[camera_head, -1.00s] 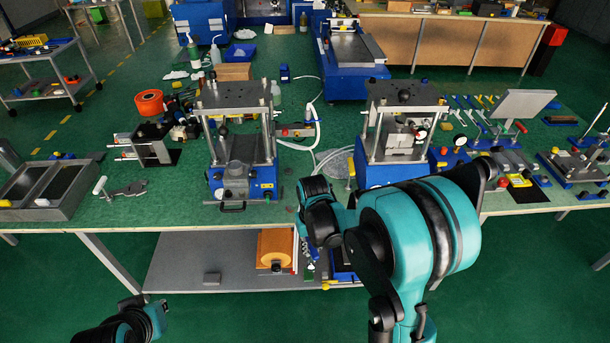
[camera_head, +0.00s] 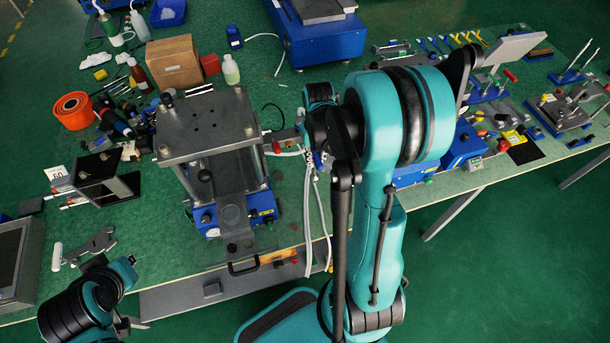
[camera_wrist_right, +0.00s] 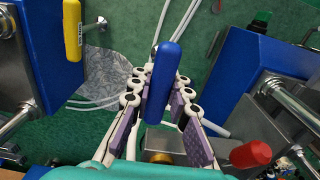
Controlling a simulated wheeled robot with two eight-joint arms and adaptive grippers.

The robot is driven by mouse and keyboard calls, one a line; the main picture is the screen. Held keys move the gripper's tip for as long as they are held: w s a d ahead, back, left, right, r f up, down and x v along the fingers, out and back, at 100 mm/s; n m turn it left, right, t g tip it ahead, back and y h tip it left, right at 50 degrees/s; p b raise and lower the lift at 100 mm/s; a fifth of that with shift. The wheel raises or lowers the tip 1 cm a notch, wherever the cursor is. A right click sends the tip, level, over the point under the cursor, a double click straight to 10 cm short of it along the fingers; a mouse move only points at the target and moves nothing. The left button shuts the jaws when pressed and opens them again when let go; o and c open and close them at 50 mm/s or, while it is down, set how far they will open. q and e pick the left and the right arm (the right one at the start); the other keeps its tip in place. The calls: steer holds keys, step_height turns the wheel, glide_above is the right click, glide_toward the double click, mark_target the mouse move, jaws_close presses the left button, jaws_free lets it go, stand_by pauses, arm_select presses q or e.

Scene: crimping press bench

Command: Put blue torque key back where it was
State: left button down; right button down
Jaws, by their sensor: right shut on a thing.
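The blue torque key shows its rounded blue handle (camera_wrist_right: 164,82) in the right wrist view, upright in the picture between my right gripper's pads. My right gripper (camera_wrist_right: 160,92) is shut on it, with white links and purple pads either side. In the head view my right gripper (camera_head: 318,160) is small and partly hidden behind my own arm, over the bench between the two presses. The key cannot be made out there. A row of coloured keys (camera_head: 440,43) lies at the back right of the bench. My left arm shows at the lower left; its jaws are unclear.
The left press (camera_head: 215,130) stands close to the left of my right gripper. Another blue press (camera_head: 465,150) is partly hidden behind my right arm. A cardboard box (camera_head: 174,62) and bottles stand behind the left press.

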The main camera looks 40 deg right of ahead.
steer(key=b, duration=0.1)
glide_above(315, 177)
step_height(315, 177, down, 5)
steer(key=shift+w+d+r, duration=0.1)
steer(key=shift+d, duration=0.05)
steer(key=shift+f+b, duration=0.7)
steer(key=shift+f, duration=1.6)
steer(key=shift+f, duration=0.1)
steer(key=c, duration=1.4)
jaws_free()
steer(key=shift+c, duration=0.2)
